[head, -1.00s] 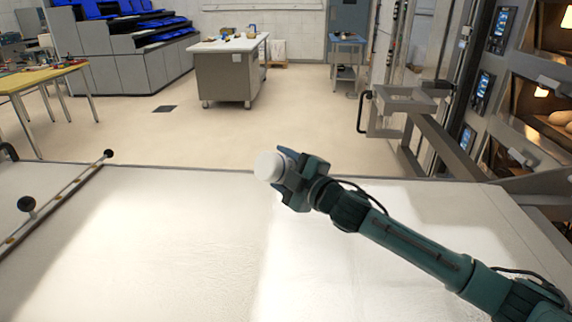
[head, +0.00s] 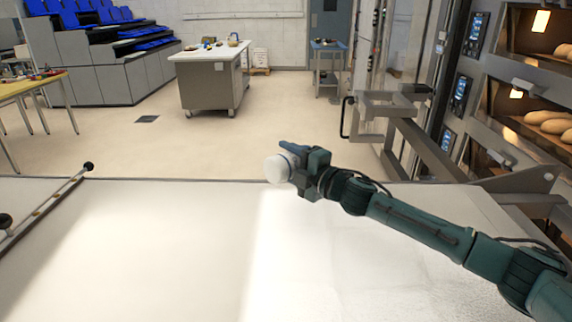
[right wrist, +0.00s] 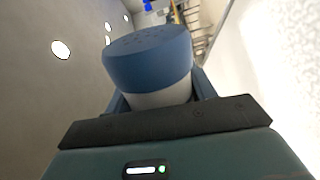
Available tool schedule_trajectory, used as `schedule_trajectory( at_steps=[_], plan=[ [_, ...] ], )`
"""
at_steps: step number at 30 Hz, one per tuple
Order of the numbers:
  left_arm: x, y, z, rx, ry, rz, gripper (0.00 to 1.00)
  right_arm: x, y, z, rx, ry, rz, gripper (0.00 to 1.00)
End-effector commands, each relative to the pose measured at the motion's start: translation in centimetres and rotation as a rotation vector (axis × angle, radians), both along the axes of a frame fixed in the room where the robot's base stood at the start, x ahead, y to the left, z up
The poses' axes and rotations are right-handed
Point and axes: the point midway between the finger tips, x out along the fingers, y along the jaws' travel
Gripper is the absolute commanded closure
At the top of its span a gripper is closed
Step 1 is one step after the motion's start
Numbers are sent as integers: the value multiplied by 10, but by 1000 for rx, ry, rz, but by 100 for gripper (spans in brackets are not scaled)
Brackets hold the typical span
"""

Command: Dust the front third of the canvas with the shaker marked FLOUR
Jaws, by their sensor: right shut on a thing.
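The pale canvas (head: 140,260) fills the foreground of the head view; its right part has a fine, grainy white look. My right gripper (head: 293,163) is shut on a shaker (head: 277,169) above the far part of the canvas. The shaker's white end points left in the head view. In the right wrist view the shaker (right wrist: 150,60) shows a blue cap with small holes and a white body between the fingers. No FLOUR marking is readable. My left gripper is out of view.
A rail with dark knobs (head: 55,203) lies along the canvas's left side. A metal frame with a handle (head: 395,105) stands beyond the right edge, beside deck ovens with loaves (head: 550,122). A grey worktable (head: 210,80) stands far back across open floor.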

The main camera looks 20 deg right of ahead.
Motion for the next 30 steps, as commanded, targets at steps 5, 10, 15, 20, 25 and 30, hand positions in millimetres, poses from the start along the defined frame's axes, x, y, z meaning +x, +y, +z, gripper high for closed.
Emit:
schedule_trajectory(
  at_steps=[5, 10, 15, 20, 25, 30],
  plan=[
    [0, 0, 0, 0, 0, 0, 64, 0, 0, 10, -414, -235, 0, 73],
    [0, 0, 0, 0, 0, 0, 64, 6, -10, 21, -734, -412, -4, 73],
    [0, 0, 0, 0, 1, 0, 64, 12, -22, 33, -997, -558, -4, 73],
    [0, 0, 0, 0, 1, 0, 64, 18, -31, 43, -1222, -684, -3, 73],
    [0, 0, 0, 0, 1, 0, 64, 22, -39, 49, -1384, -772, -2, 73],
    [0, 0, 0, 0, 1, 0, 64, 23, -41, 52, -1452, -811, 0, 73]
  ],
)
